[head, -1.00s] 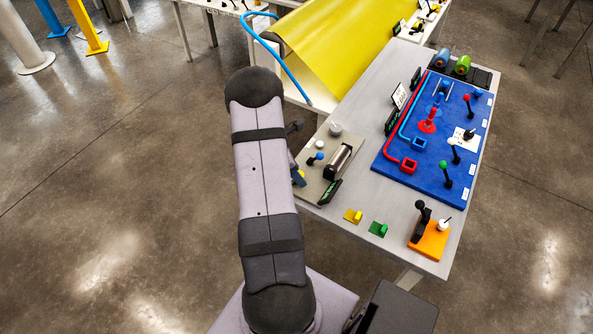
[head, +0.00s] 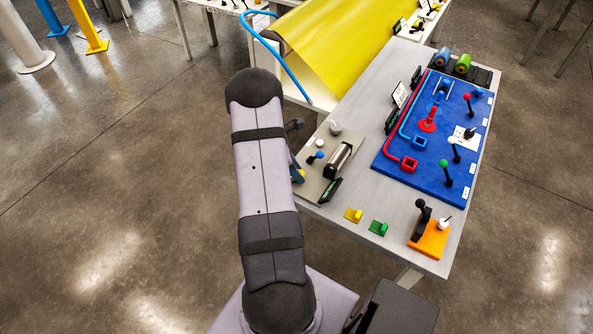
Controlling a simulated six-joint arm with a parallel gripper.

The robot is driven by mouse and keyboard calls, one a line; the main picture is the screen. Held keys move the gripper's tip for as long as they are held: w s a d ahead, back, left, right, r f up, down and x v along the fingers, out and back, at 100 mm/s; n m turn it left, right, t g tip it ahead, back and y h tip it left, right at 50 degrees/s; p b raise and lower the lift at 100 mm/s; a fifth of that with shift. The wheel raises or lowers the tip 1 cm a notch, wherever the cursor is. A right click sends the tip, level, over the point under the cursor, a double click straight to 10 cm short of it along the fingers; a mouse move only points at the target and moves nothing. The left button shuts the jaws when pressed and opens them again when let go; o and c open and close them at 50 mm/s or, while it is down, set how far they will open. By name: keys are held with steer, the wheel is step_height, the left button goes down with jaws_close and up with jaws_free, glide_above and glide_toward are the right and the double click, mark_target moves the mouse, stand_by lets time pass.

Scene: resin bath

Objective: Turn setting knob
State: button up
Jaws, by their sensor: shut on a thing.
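A grey panel (head: 316,190) lies at the table's near left corner. It carries a grey knob (head: 335,128), a white knob (head: 319,143), a blue-tipped lever (head: 317,156) and a metal cylinder (head: 340,160). My gripper (head: 298,175) is at the panel's left edge, mostly hidden behind my arm; only a dark and blue part shows. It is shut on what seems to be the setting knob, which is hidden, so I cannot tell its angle. No label shows which knob is the setting knob.
A yellow hook (head: 353,215), a green hook (head: 378,228) and an orange base (head: 430,240) with a black lever and a white knob are at the near edge. A blue board (head: 390,165) with several levers is behind. A yellow sheet (head: 325,45) hangs beyond the panel.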

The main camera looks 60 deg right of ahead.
steer(key=o, duration=1)
steer(key=shift+o, duration=0.2)
steer(key=shift+r, duration=0.1)
steer(key=b+v, duration=0.2)
steer(key=v, duration=0.5)
steer(key=shift+r, duration=0.15)
